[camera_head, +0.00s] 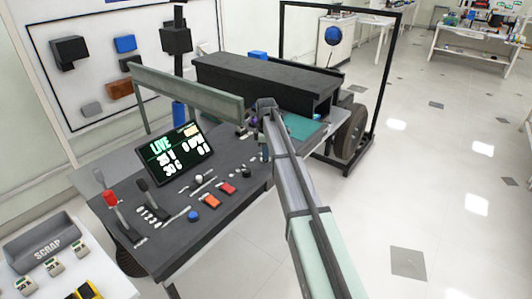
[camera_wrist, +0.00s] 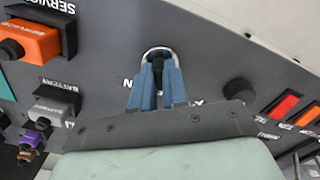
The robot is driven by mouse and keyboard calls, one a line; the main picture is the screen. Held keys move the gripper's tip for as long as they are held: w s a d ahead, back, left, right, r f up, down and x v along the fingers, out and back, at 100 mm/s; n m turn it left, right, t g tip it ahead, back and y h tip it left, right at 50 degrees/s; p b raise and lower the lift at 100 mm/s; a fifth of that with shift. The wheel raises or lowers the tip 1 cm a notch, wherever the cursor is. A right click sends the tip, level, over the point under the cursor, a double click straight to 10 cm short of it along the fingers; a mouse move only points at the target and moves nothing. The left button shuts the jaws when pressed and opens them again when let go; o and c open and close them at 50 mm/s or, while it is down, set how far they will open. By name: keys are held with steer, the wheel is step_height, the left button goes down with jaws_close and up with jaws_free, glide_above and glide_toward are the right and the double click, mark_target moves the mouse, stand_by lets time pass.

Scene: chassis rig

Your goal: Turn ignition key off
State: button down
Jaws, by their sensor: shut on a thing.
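The ignition key (camera_wrist: 180,47) is a small dark piece inside a bright metal ring on the grey panel, at the top middle of the wrist view. My gripper (camera_wrist: 159,72) has its blue fingers closed around the key, one on each side. The fingers and palm hide the lower part of the key and most of the label beside it, so its exact turn angle is hard to tell. In the head view my arm reaches over the right part of the dark console (camera_head: 232,207) and the key cannot be made out.
An orange connector (camera_wrist: 32,42) and a grey battery connector (camera_wrist: 50,108) are on the left.

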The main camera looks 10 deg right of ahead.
stand_by(0.4)
steer(key=c, duration=1.1)
jaws_free()
steer(key=shift+c, duration=0.2)
steer(key=shift+r, duration=0.15)
step_height(320, 180, up, 14)
steer(key=shift+f, duration=0.2)
